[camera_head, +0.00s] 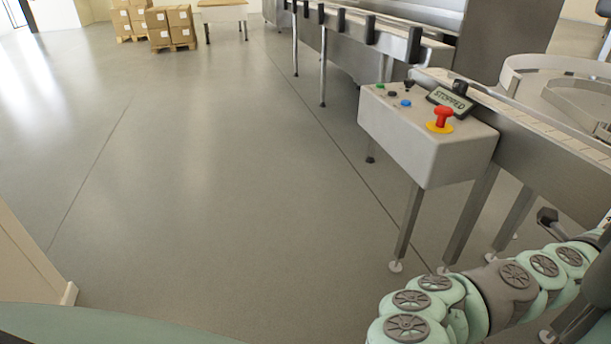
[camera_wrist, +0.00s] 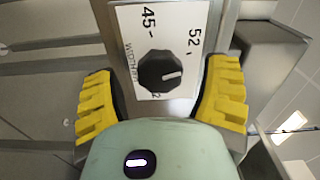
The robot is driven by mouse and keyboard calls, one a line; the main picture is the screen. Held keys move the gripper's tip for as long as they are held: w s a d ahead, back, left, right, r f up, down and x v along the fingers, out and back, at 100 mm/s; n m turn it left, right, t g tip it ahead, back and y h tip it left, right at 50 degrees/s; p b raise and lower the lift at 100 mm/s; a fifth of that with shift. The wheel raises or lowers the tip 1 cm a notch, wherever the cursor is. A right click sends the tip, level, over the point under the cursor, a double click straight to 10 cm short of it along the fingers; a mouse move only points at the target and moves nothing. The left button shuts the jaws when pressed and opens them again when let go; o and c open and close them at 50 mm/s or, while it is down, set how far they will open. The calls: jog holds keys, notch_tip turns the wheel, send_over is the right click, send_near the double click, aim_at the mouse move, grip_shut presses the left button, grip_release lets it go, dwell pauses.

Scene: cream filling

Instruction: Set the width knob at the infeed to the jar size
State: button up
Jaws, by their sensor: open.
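The width knob (camera_wrist: 158,72) is a dark, many-sided dial on a white scale plate (camera_wrist: 128,20) in the wrist view. The plate reads 45 and 52, with WIDTH lettering along one side and another number partly hidden by the knob. The knob's white pointer line points to the right of the picture, below the 52 mark and away from 45. My gripper (camera_wrist: 163,76) is open, with one yellow finger on each side of the knob and visible gaps between. No jar shows in either view.
In the head view, a control box (camera_head: 424,145) carries a red stop button (camera_head: 441,117), small buttons and a display reading STOPPED (camera_head: 452,99). A conveyor (camera_head: 545,130) runs beside it. Boxes on pallets (camera_head: 168,27) stand far back. The floor at left is clear.

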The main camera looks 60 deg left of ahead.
jog(key=v, duration=1.2)
jog(key=shift+a, duration=0.1)
